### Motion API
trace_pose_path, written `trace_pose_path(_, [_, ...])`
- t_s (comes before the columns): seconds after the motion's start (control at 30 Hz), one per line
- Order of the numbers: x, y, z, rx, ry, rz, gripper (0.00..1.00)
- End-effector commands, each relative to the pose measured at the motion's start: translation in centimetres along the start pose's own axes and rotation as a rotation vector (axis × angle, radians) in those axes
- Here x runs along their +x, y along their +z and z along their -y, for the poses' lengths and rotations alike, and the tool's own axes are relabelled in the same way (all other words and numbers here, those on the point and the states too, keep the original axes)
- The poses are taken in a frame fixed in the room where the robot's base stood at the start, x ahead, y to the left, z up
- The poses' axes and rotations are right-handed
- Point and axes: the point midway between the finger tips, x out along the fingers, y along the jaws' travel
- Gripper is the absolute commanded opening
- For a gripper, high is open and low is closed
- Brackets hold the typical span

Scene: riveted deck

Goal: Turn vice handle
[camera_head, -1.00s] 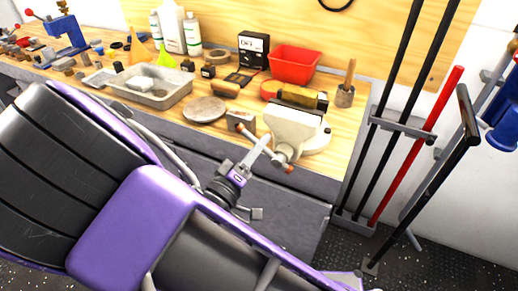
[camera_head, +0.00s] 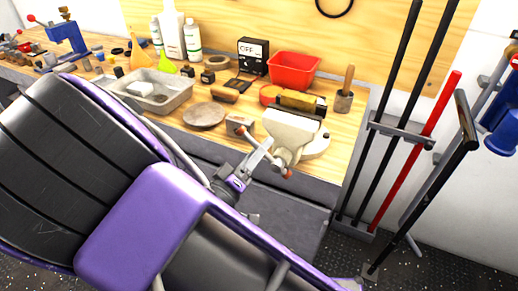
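A white bench vice (camera_head: 292,128) with a dark jaw top stands at the front right edge of the wooden workbench. Its handle (camera_head: 276,162) is a slanting bar with orange-brown ends, running from upper left to lower right in front of the vice. My gripper (camera_head: 254,163), at the end of my purple and grey arm, is at the handle's lower left side, very close to it or touching. The fingertips are small and overlap the bar, so I cannot tell whether they are open or closed around it.
A grey metal tray (camera_head: 172,98), a round wooden disc (camera_head: 205,115) and a red bin (camera_head: 294,70) sit on the bench (camera_head: 343,142). A mallet (camera_head: 345,92) stands right of the vice. A rack of long bars (camera_head: 405,130) stands to the right.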

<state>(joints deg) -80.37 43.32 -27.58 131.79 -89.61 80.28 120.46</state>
Motion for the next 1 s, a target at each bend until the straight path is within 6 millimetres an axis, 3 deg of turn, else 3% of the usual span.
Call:
trace_pose_path(0.37, [-0.9, 0.0, 0.1, 0.000, -0.002, 0.000, 0.48])
trace_pose_path(1.0, [-14.9, 0.0, 0.0, 0.000, -0.002, -0.003, 0.48])
